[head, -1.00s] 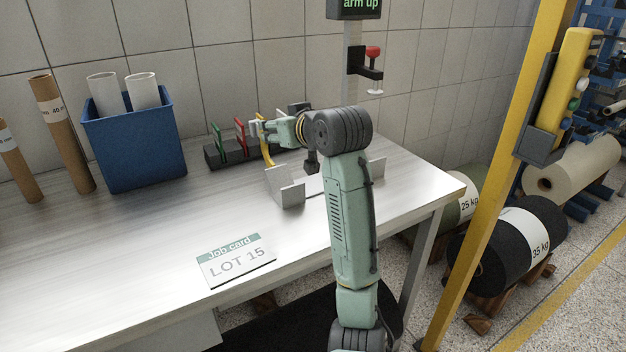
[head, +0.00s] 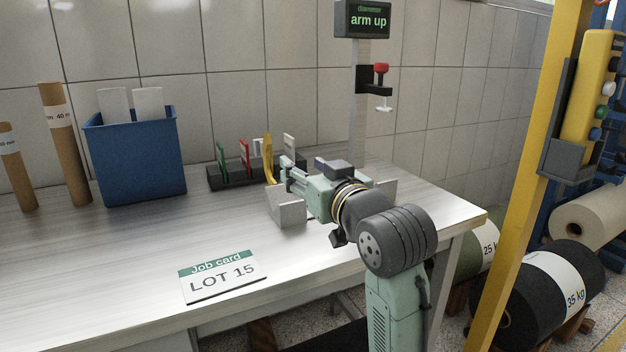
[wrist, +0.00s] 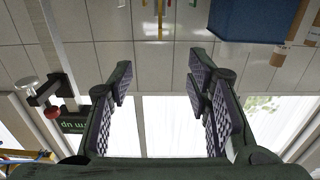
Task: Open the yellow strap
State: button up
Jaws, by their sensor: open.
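The yellow strap (head: 268,158) stands upright among other coloured straps in the dark rack on the table. A narrow yellow strip at the top edge of the wrist view (wrist: 160,20) appears to be the same strap. My gripper (head: 287,178) is in front of the rack, just right of and slightly below the strap. In the wrist view my gripper (wrist: 162,78) has its two padded fingers wide apart, with nothing between them. The lower end of the strap is hidden behind a grey metal bracket.
The dark rack (head: 213,178) also holds a green, a red and a white strap. The grey bracket (head: 287,208) stands close under my gripper. A blue bin (head: 135,160) is left, a post with a display (head: 364,20) behind. A job card (head: 222,277) lies in front.

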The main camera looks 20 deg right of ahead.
jog(key=shift+s, duration=1)
jog(key=shift+w, duration=0.1)
